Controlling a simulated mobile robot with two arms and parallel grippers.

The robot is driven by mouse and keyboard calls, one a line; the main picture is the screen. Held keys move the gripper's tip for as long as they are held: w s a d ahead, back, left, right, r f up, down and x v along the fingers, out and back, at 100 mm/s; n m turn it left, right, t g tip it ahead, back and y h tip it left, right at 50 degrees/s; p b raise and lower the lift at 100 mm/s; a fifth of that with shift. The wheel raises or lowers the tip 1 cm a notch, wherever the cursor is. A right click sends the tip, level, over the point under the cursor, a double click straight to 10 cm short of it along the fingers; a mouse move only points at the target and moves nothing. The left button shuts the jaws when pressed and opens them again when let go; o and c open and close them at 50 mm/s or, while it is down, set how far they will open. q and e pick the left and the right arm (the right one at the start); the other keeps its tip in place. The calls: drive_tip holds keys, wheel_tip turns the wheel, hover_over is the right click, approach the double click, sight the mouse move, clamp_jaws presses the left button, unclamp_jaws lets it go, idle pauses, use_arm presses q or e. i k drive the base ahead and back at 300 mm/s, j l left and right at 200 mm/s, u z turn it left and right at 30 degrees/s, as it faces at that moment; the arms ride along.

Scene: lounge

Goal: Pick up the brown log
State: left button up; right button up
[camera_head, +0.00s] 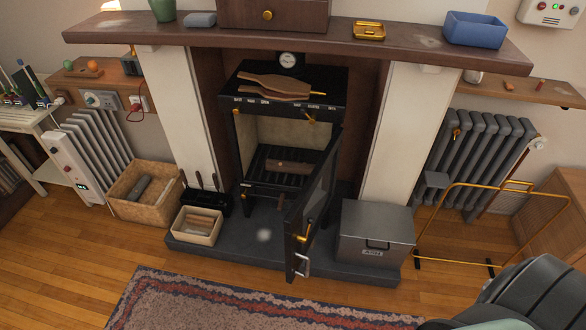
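A brown log (288,167) lies on the dark grate inside the black stove (240,136) in the head view. It lies roughly crosswise, towards the back of the firebox. The stove's door (318,195) stands open, swung out to the front right, with a brass knob and a metal handle near its free edge. Neither my left nor my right gripper shows in this view.
A grey metal box (378,228) stands right of the door on the hearth (262,258). A small box of pale pieces (197,225) and fire tools stand left. Bellows (275,86) lie on the stove. A rug (200,308) lies in front. A dark rounded shape fills the lower right corner.

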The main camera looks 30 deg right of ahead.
sight(302, 168)
drive_tip(key=u, duration=0.2)
drive_tip(key=i+l, duration=0.2)
drive_tip(key=i, duration=0.15)
drive_tip(key=z, duration=1.1)
drive_tip(key=i+j, duration=0.15)
drive_tip(key=j, duration=0.15)
drive_tip(key=i+j, duration=0.15)
drive_tip(key=j, duration=0.2)
drive_tip(key=z, duration=0.05)
